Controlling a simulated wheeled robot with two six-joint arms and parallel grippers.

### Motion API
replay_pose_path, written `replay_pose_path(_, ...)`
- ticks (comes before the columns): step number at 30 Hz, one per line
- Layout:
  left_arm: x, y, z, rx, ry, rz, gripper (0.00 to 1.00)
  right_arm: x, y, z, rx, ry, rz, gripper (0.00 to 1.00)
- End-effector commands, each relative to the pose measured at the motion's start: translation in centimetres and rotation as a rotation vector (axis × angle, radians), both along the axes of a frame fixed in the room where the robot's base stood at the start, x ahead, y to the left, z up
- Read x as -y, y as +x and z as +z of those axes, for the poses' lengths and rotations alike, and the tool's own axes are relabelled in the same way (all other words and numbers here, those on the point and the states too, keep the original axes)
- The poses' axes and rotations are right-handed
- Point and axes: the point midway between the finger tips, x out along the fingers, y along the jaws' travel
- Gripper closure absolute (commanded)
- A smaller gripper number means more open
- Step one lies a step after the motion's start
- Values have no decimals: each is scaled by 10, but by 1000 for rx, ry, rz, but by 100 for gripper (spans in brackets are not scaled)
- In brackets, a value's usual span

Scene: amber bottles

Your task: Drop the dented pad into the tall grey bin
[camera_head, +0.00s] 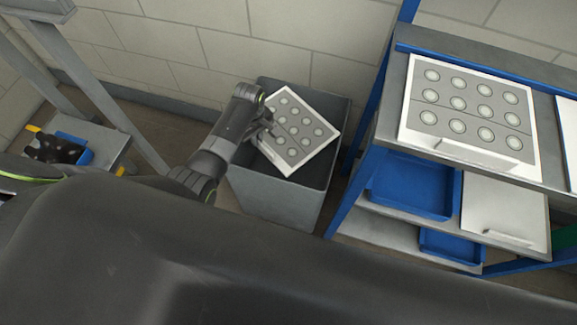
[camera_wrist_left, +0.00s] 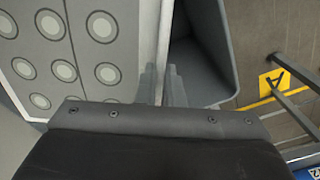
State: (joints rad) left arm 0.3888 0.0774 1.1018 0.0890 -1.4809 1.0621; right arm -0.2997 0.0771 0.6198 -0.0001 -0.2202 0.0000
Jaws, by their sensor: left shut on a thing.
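The pad (camera_head: 303,132) is a white-edged sheet with a grey face and rows of pale round discs. My left gripper (camera_head: 268,126) is shut on its left edge and holds it tilted over the mouth of the tall grey bin (camera_head: 272,202). In the left wrist view the pad (camera_wrist_left: 62,45) fills the upper left, its edge between the fingers (camera_wrist_left: 168,85), with the bin (camera_wrist_left: 213,40) behind and to the right. I cannot make out a dent. The pad hides much of the bin's inside. My right gripper is not in view.
A blue-framed bench (camera_head: 400,75) stands right of the bin, with a similar pad (camera_head: 468,112) on top. Blue trays (camera_head: 412,188) sit on its shelves. A block wall (camera_head: 200,50) is behind the bin. A small grey stand (camera_head: 105,150) is at left.

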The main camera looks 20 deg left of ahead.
Motion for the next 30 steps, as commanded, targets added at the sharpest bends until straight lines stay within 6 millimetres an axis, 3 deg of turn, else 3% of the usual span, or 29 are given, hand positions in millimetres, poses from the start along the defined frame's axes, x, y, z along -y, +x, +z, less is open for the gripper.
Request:
replay_pose_path(7, 0, 0, 0, 1, 0, 0, 100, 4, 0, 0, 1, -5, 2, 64)
replay_pose_path(8, 0, 0, 0, 1, 0, 0, 90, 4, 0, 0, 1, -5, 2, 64)
replay_pose_path(13, 0, 0, 0, 1, 0, 0, 68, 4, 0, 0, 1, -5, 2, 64)
replay_pose_path(23, 0, 0, 2, 1, 1, 0, 67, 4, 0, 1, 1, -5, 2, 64)
replay_pose_path(30, 0, 1, 36, 5, 0, 0, 67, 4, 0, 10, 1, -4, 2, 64)
